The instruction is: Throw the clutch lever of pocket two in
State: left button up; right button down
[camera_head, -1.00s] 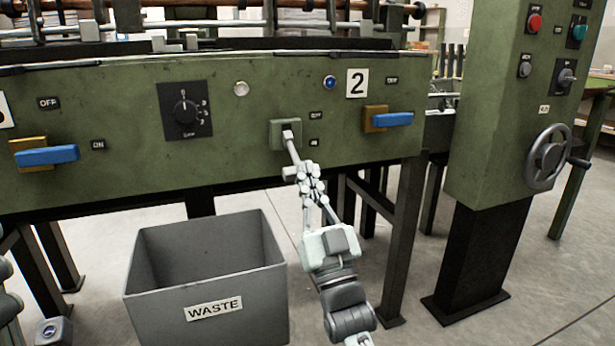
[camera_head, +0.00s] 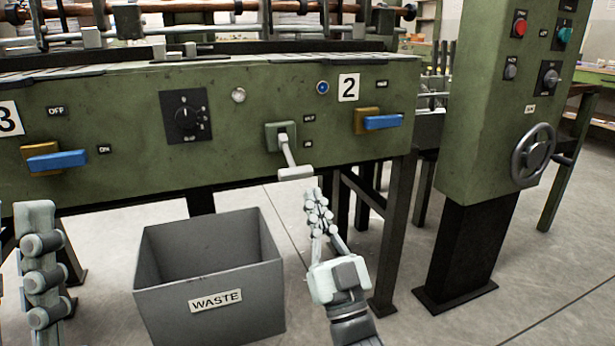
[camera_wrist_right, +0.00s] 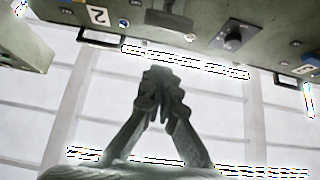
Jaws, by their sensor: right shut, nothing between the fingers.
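The lever (camera_head: 289,153) of pocket two sits on a green square plate (camera_head: 271,138) on the machine front. It slopes down and slightly right, with a pale crossbar handle (camera_head: 295,173) at its end. Two small labels beside it are too blurred to read. The number 2 plate (camera_head: 348,87) is up and right of it. My right gripper (camera_head: 312,194) is shut and empty, just below and right of the handle, apart from it. Its closed fingers show in the right wrist view (camera_wrist_right: 158,75). My left gripper (camera_head: 42,245) is partly in view at lower left; its jaw state is unclear.
A grey WASTE bin (camera_head: 212,271) stands on the floor below the machine. Blue handles (camera_head: 383,122) and (camera_head: 57,160) stick out either side of the lever. A dark rotary dial (camera_head: 187,118) is to the left. A green control column with a handwheel (camera_head: 533,155) stands right.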

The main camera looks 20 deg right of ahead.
jog(key=v, duration=0.2)
jog(key=shift+s+f, duration=0.2)
jog(key=shift+f, duration=0.05)
dwell(0.3)
